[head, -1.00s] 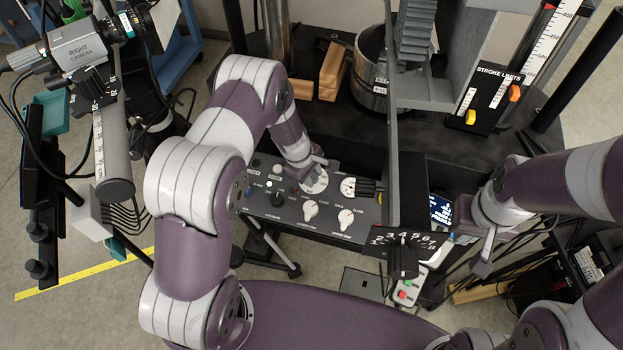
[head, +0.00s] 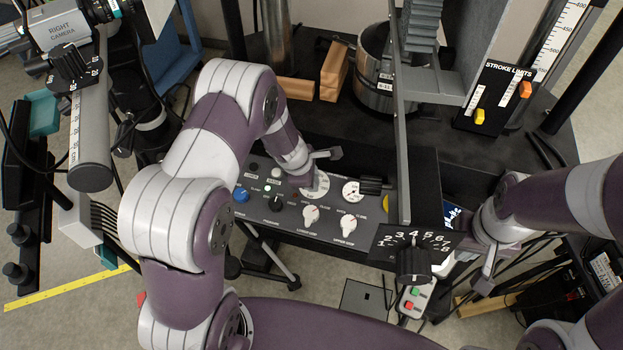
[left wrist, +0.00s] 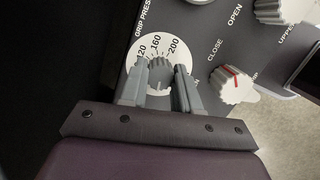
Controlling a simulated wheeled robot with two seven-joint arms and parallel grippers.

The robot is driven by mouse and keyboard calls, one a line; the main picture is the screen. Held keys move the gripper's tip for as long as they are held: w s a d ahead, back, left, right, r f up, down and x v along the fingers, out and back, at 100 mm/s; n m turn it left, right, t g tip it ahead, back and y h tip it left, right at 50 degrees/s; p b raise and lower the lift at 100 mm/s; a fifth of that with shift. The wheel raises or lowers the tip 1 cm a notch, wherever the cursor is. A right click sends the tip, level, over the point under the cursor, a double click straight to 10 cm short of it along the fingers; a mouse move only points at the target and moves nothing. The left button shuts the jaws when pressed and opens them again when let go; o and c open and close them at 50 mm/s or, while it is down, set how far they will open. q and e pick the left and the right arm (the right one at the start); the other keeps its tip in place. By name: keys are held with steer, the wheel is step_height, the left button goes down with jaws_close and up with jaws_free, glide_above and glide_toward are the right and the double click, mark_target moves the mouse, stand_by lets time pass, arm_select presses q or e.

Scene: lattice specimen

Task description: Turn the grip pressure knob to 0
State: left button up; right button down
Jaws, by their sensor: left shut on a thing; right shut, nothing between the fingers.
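The grip pressure knob (left wrist: 159,74) is a small dark grey knob on a white round dial (left wrist: 147,48) in the left wrist view. The numbers 120, 160 and 200 show on the dial; the 0 mark is hidden and I cannot tell the knob's setting. My left gripper (left wrist: 157,88) is shut on the knob, one finger on each side. In the head view my left gripper (head: 318,172) covers the knob, and the white dial (head: 322,190) shows below it. My right gripper (head: 486,272) is shut and empty, to the right of the panel.
The control panel (head: 285,219) also carries two white knobs, the lower grip (head: 311,216) and upper grip (head: 347,226), close to my left gripper. A white gauge (head: 351,191) sits to the right. A black numbered dial box (head: 412,254) and grey upright stand between my arms.

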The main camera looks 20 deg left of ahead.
arm_select(q)
steer(key=shift+w+r, duration=0.1)
steer(key=o, duration=1.1)
steer(key=shift+c, duration=0.2)
steer(key=p+v, duration=0.3)
steer(key=v, duration=0.9)
steer(key=shift+r, duration=0.3)
